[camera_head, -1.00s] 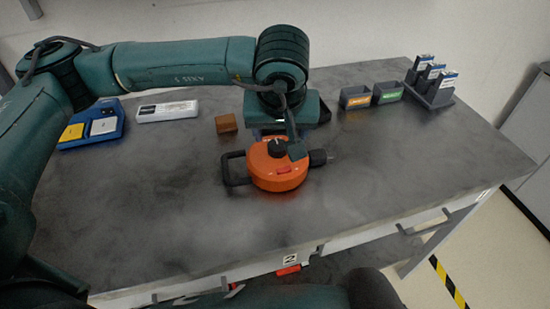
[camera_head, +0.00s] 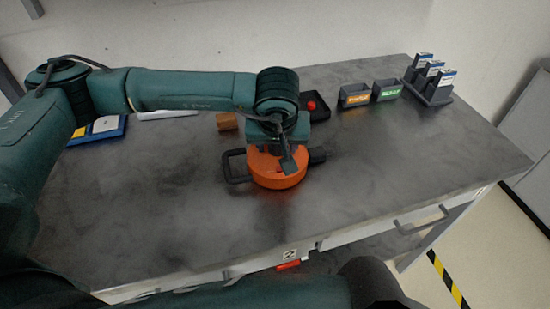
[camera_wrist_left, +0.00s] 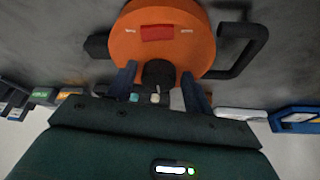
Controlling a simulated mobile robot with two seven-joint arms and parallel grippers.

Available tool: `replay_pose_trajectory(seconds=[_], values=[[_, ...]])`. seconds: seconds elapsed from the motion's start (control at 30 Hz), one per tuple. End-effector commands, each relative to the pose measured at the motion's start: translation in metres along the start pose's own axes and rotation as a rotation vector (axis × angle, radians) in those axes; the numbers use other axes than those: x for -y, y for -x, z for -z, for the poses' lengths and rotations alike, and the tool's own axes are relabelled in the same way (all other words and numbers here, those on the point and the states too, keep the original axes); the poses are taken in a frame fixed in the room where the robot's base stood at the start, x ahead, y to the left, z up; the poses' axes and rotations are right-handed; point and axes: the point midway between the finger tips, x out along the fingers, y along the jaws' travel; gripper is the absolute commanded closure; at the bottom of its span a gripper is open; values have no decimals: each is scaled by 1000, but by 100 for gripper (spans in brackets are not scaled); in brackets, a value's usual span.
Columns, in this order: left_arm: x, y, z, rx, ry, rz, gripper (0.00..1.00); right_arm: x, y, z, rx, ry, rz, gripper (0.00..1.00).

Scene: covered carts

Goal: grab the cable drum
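The cable drum (camera_head: 277,177) is an orange round body lying flat on the grey table, with a black loop handle at its left and a dark stub at its right. My left gripper (camera_head: 278,159) points down over the drum and hides part of its top. In the left wrist view the drum (camera_wrist_left: 160,42) shows its red label and central black knob (camera_wrist_left: 158,73). The two fingers of my left gripper (camera_wrist_left: 158,82) stand apart on either side of the knob, with gaps visible. My right gripper is not in view.
A brown block (camera_head: 227,121) and a dark tray (camera_head: 320,113) with a red item stand behind the drum. Two small labelled bins (camera_head: 354,97) and a rack (camera_head: 430,92) are at the back right. A blue tray (camera_head: 100,133) is at the left. The table right of the drum is clear.

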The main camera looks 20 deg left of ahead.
Motion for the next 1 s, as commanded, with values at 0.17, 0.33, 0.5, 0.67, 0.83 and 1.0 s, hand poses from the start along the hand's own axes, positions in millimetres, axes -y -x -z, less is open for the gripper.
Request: replay_pose_trajectory(seconds=[0.17,0.33,0.5,0.67,0.83,1.0], values=[[0,0,0,0,0,0,64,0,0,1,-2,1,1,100],[0,0,0,0,0,0,78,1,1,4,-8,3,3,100],[0,0,0,0,0,0,92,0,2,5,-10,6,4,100],[0,0,0,0,0,0,100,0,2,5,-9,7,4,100],[0,0,0,0,0,0,100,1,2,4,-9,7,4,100],[0,2,1,-3,1,-2,100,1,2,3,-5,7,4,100]])
